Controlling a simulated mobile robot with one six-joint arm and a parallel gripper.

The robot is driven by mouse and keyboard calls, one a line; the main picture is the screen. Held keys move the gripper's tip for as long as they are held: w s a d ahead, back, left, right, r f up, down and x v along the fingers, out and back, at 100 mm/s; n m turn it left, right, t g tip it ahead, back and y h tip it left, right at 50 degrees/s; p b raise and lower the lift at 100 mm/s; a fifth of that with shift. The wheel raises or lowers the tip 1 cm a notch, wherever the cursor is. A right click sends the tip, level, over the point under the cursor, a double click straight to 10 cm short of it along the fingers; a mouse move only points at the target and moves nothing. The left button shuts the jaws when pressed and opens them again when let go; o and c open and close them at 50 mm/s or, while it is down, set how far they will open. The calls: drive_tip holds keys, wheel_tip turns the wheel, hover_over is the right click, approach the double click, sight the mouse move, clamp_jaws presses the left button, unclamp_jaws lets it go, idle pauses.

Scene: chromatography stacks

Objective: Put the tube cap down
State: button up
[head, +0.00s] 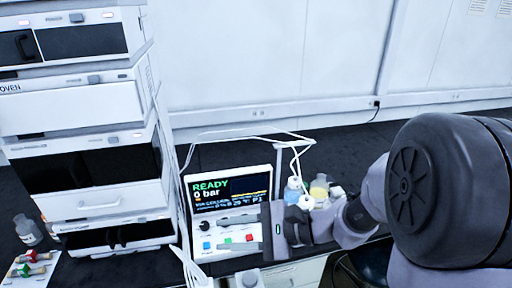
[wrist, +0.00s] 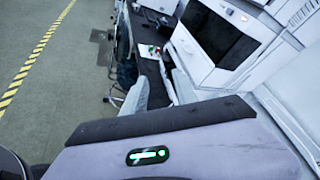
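My gripper (head: 262,232) is in front of the display unit (head: 229,185), at the lower middle of the head view. In the wrist view its two grey fingers (wrist: 161,88) stand apart, with a dark strip and a pale edge showing between them. I see nothing held between them. I cannot make out a tube cap in either view. Small bottles (head: 319,188) with pale and yellowish contents stand behind my gripper, partly hidden by it. A white round top (head: 305,202) shows just beyond the gripper.
A tall stack of instruments (head: 85,105) stands at the left. A clear bottle (head: 27,230) and a white plate (head: 28,268) with red and green fittings are at the far left. White tubing (head: 188,262) runs down beside the display unit. A pale wall is behind.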

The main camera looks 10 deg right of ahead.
drive_tip(key=w+d+f+m+t, duration=0.2)
drive_tip(key=w+d+m+t, duration=0.25)
drive_tip(key=w, duration=0.25)
drive_tip(key=m+t+h+p, duration=0.2)
drive_tip(key=m+t+h, duration=0.7)
drive_tip(key=m+h, duration=0.5)
approach(304, 188)
drive_tip(key=shift+g, duration=0.25)
drive_tip(key=w+b, duration=0.2)
drive_tip(key=w, duration=0.8)
drive_tip(key=shift+w+d+b, duration=0.15)
drive_tip(key=shift+w+b, duration=0.05)
drive_tip(key=shift+b, duration=0.2)
clamp_jaws()
